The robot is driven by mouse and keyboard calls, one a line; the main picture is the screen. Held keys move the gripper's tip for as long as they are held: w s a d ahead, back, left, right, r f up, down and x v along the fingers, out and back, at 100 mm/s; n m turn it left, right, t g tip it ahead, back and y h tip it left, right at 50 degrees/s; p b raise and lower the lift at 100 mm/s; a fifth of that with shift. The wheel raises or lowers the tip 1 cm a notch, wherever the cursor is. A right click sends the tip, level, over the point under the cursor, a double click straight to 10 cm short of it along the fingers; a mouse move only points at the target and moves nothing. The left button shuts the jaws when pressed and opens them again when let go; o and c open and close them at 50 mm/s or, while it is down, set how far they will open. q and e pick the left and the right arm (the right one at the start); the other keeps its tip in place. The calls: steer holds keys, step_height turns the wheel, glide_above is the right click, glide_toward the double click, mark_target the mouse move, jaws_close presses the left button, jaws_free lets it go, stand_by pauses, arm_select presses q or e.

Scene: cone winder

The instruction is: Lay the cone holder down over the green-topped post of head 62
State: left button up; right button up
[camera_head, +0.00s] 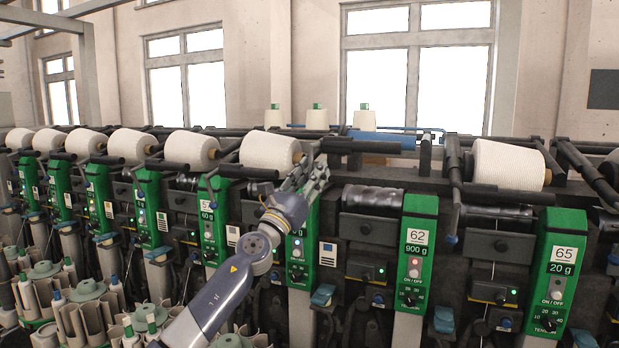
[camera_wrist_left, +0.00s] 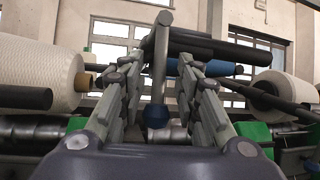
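The green-topped post of head 62 (camera_head: 417,206) stands right of centre in the head view, with a "62" and "900 g" label. The cone holder over that position is a dark bar (camera_head: 362,146) with no cone on it, raised above the dark winding drum (camera_head: 373,196). My left gripper (camera_head: 318,170) is at the left end of this holder. In the left wrist view the gripper (camera_wrist_left: 160,68) is open, with a grey lever (camera_wrist_left: 161,50) ending in a blue ball (camera_wrist_left: 156,115) between its fingers. I cannot tell whether the fingers touch the lever. My right gripper is not in view.
A white cone (camera_head: 270,150) sits on the holder left of my gripper, another (camera_head: 508,165) right of head 62. The post of head 65 (camera_head: 556,262) stands at far right. Small cones (camera_head: 317,117) and a blue cylinder (camera_head: 365,120) are behind.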

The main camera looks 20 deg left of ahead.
arm_select(q)
steer(key=v, duration=1.2)
stand_by(1.1)
